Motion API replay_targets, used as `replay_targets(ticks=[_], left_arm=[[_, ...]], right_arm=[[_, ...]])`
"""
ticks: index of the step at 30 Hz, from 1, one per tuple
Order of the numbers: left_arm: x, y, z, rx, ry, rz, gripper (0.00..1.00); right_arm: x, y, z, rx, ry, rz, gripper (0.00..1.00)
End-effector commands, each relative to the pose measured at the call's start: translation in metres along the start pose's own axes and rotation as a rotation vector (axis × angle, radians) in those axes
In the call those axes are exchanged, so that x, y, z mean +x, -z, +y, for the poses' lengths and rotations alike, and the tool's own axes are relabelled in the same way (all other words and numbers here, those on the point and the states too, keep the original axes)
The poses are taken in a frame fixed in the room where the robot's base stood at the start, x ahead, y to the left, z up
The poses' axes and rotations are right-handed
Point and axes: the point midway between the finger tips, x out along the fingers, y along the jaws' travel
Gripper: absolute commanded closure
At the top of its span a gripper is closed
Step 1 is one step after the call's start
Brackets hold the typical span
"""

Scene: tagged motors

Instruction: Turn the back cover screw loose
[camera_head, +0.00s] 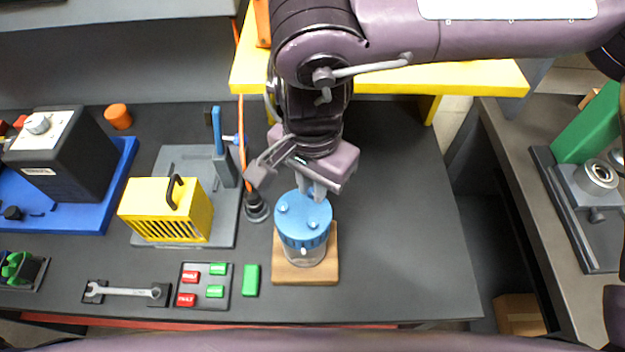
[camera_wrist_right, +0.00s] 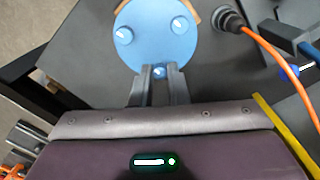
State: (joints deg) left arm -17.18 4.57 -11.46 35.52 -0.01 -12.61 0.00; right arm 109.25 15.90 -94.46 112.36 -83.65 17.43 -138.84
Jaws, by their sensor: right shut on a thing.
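A round blue cover (camera_head: 303,215) sits on a clear housing on a wooden board (camera_head: 328,274). Two screw heads, a left one (camera_head: 282,210) and a front one (camera_head: 312,225), show on its top. The back cover screw (camera_wrist_right: 160,72) shows between the fingertips in the right wrist view, at the cover's edge; the gripper mostly hides it in the head view. My right gripper (camera_head: 312,190) points down at the back of the cover and is shut on that screw. It also shows in the right wrist view (camera_wrist_right: 159,74). My left gripper is not in view.
A black plug (camera_head: 257,208) with an orange cable stands just left of the cover. A yellow motor (camera_head: 165,210) on a grey plate, a wrench (camera_head: 124,291) and a tag tray (camera_head: 203,287) lie further left. A green block (camera_head: 251,281) lies near the board. The table right of it is clear.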

Motion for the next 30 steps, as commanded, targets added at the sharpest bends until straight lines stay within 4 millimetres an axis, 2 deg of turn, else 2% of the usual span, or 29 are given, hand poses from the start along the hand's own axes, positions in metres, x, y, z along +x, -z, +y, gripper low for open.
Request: replay_targets(ticks=[22,23,24,27,30], left_arm=[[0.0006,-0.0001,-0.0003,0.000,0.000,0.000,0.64],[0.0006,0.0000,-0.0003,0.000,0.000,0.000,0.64],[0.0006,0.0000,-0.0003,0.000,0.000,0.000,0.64],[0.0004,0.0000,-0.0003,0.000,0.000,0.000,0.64],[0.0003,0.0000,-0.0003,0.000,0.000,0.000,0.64]], right_arm=[[0.0032,-0.0008,0.0018,-0.063,-0.007,-0.002,1.00],[0.0032,-0.0008,0.0018,-0.063,-0.007,-0.002,0.82],[0.0031,-0.0007,0.0017,-0.063,-0.007,-0.002,0.77],[0.0022,-0.0005,0.0012,-0.062,-0.005,-0.001,0.64],[0.0015,-0.0003,0.0008,-0.061,-0.003,-0.001,0.63]])
